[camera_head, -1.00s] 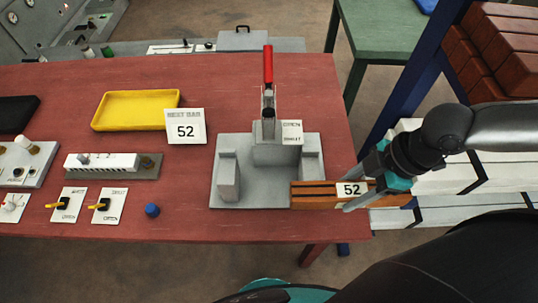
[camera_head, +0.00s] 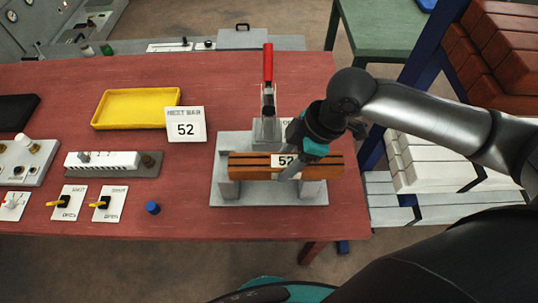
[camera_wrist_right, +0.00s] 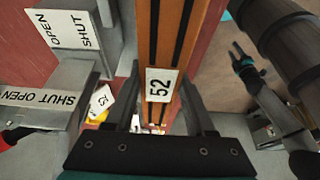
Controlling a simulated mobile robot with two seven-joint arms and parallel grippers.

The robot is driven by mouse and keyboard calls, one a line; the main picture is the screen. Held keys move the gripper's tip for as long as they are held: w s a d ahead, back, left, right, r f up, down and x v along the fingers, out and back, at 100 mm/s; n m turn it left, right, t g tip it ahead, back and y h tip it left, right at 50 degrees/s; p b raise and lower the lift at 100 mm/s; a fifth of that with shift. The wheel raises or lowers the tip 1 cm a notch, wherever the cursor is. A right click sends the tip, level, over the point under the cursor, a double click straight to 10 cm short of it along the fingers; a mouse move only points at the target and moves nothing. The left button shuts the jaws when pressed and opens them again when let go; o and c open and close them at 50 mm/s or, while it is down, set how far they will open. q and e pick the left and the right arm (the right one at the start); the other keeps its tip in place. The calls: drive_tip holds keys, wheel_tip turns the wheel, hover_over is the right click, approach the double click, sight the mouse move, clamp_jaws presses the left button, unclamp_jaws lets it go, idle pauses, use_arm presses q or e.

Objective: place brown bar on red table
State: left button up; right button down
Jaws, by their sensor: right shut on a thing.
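The brown bar (camera_head: 250,166) has dark stripes and a white label reading 52. My right gripper (camera_head: 288,168) is shut on its middle, and the bar lies lengthwise across the front of the grey clamp fixture (camera_head: 225,195). I cannot tell whether it rests on the fixture's blocks or is just above them. The right wrist view shows the bar (camera_wrist_right: 150,40) between the two fingers of my right gripper (camera_wrist_right: 162,80). The red table (camera_head: 60,222) bears the fixture. My left gripper is not in the head view.
The fixture has an upright red-handled lever (camera_head: 268,65). A shelf with red-brown bars (camera_head: 505,45) and white bars (camera_head: 430,165) stands at right.

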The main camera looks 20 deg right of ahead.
sight(268, 153)
drive_tip(key=w+a, duration=0.2)
drive_tip(key=a, duration=0.1)
drive_tip(key=shift+w+r, duration=0.1)
drive_tip(key=shift+w, duration=0.3)
drive_tip(key=shift+s+f, duration=0.1)
drive_tip(key=shift+f, duration=0.7)
drive_tip(key=shift+d, duration=0.1)
drive_tip(key=shift+c, duration=1.2)
unclamp_jaws()
drive_tip(key=shift+f, duration=0.1)
drive_tip(key=p+v, duration=0.1)
drive_tip(key=v, duration=1.1)
drive_tip(key=shift+p, duration=0.3)
